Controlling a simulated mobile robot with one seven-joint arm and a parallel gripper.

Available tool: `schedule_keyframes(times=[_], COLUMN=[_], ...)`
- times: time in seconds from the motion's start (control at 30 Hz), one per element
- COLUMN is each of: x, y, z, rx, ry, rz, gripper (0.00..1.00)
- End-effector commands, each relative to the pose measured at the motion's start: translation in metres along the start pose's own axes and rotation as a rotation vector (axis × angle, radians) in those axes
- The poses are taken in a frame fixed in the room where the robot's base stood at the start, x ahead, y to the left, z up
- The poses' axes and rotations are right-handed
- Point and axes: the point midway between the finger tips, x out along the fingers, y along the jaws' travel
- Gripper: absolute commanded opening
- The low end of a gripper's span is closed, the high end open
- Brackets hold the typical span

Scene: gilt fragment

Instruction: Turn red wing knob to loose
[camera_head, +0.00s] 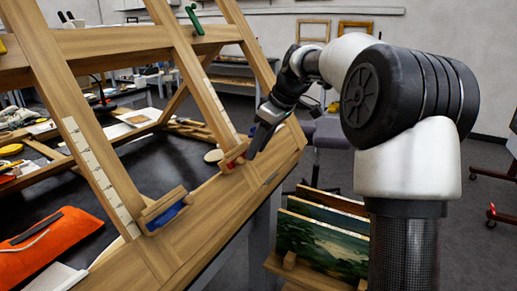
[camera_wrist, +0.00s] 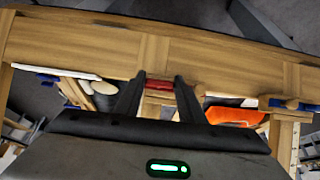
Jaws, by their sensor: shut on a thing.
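The red wing knob (camera_head: 231,165) sits on the wooden easel-like frame (camera_head: 200,225), low on one of its slanted uprights. In the wrist view the red knob (camera_wrist: 159,84) shows as a small red bar between the fingertips. My gripper (camera_head: 251,154) reaches down to it from the upper right, and in the wrist view my gripper (camera_wrist: 159,82) has one dark finger on each side of the knob. It is shut on the knob. Part of the knob is hidden behind the fingers in the head view.
A blue knob (camera_head: 166,215) is nearer on the same frame, and a green knob (camera_head: 194,20) is high on another bar. An orange bag (camera_head: 45,245) lies on the dark table at left. Framed paintings (camera_head: 318,243) stand below my arm. Slanted beams surround the knob.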

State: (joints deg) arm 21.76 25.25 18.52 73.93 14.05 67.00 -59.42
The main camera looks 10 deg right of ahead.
Motion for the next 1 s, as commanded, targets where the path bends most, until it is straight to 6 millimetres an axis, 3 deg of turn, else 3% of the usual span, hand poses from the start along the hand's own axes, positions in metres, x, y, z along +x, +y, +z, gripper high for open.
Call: schedule_keyframes(times=[0.3,0.33,0.43,0.77,0.87,1.0], x=[0.000,0.000,0.000,-0.002,-0.011,-0.037], y=[0.000,0.000,0.000,0.000,0.001,0.001], z=[0.000,0.000,0.000,0.000,-0.001,-0.002], rx=[-0.004,-0.004,-0.003,-0.002,-0.002,-0.003], ry=[0.000,0.000,0.000,0.000,0.001,0.002], rz=[0.002,0.002,0.002,0.001,0.003,0.005], gripper=[0.14,0.38,0.54,0.55,0.55,0.55])
